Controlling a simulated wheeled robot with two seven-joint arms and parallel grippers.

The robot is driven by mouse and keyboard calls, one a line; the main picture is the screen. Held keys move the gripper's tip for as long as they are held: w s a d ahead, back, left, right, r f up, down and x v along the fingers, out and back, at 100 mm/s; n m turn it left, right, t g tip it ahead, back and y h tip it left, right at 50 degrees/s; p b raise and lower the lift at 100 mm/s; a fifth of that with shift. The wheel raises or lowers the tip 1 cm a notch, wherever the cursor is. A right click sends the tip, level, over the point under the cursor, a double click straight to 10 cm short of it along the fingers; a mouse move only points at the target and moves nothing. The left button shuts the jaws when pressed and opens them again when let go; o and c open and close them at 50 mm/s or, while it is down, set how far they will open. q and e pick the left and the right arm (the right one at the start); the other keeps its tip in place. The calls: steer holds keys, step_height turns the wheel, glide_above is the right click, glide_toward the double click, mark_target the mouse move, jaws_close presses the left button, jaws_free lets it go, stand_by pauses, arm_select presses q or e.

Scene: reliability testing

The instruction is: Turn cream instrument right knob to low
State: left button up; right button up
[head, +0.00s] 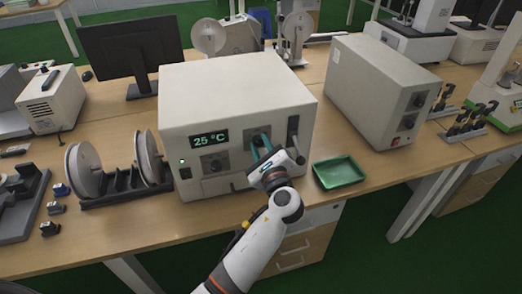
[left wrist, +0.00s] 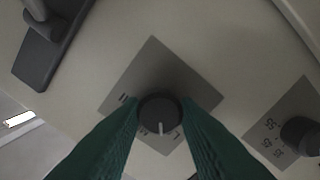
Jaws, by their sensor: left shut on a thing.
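The cream instrument (head: 240,95) stands on the wooden bench, its green display reading 25 °C. My left gripper (head: 262,146) is at its front face, with its green fingers shut on the right knob. In the left wrist view the dark round right knob (left wrist: 160,108) sits between the two fingertips (left wrist: 160,113), on a grey square plate with markings. Its white pointer line points to the bottom of that picture. The left knob (head: 215,163) is free; it also shows in the left wrist view (left wrist: 301,135). My right gripper is not in view.
A dark handle (head: 292,131) is on the instrument's front, right of the right knob. A green tray (head: 338,173) lies to the right on the bench. Another cream box (head: 375,85) stands farther right. A rack with white reels (head: 86,170) stands to the left.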

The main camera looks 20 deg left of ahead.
arm_select(q)
steer(key=shift+f+n+b, duration=0.1)
steer(key=shift+n+b, duration=0.8)
steer(key=shift+n, duration=0.7)
steer(key=o, duration=1)
steer(key=shift+c, duration=0.2)
